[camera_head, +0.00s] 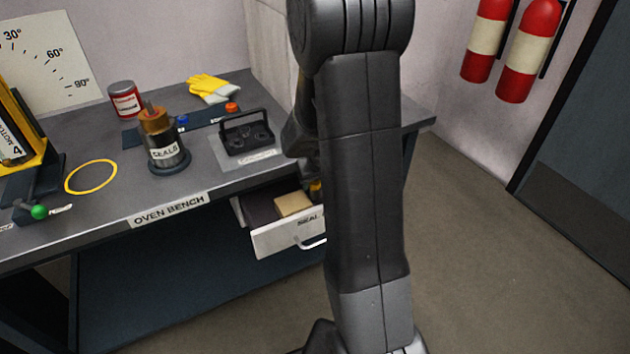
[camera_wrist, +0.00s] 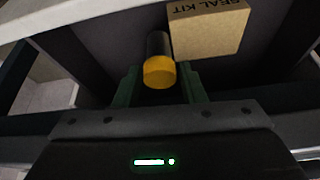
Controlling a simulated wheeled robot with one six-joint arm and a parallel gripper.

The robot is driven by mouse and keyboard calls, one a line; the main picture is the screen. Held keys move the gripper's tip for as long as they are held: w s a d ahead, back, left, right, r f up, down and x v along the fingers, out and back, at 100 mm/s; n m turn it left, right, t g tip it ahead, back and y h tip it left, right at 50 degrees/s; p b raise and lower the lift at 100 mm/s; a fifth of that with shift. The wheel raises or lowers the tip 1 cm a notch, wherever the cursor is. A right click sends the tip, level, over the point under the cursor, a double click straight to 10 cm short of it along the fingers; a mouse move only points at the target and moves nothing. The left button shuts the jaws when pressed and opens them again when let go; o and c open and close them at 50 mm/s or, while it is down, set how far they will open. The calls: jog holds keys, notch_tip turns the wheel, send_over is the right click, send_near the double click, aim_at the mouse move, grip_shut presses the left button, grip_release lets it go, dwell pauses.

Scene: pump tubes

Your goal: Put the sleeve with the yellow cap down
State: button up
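The sleeve has a dark body and a yellow cap (camera_wrist: 159,72). In the wrist view it stands between the two green fingers of my gripper (camera_wrist: 160,88), cap towards the camera, with the fingers close against its sides. My gripper looks shut on it. The sleeve is over or in the open drawer (camera_head: 285,240), beside the tan seal kit box (camera_wrist: 210,32); I cannot tell whether its lower end touches the drawer floor. In the head view my arm hides most of the gripper, and only a bit of yellow (camera_head: 315,188) shows at the drawer.
The tan box also shows in the head view (camera_head: 293,205). On the oven bench (camera_head: 115,205) above stand a seals post (camera_head: 165,150), a black rack (camera_head: 246,135), a red can (camera_head: 124,101) and yellow gloves (camera_head: 211,88). The floor at the right is clear.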

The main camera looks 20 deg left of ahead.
jog(key=shift+o, duration=1.1)
jog(key=shift+s+f, duration=0.1)
jog(key=shift+f, duration=0.05)
jog(key=shift+r+p, duration=0.5)
jog(key=p+v, duration=0.2)
jog(key=v, duration=1)
jog(key=shift+r, duration=0.25)
jog(key=shift+a, duration=0.1)
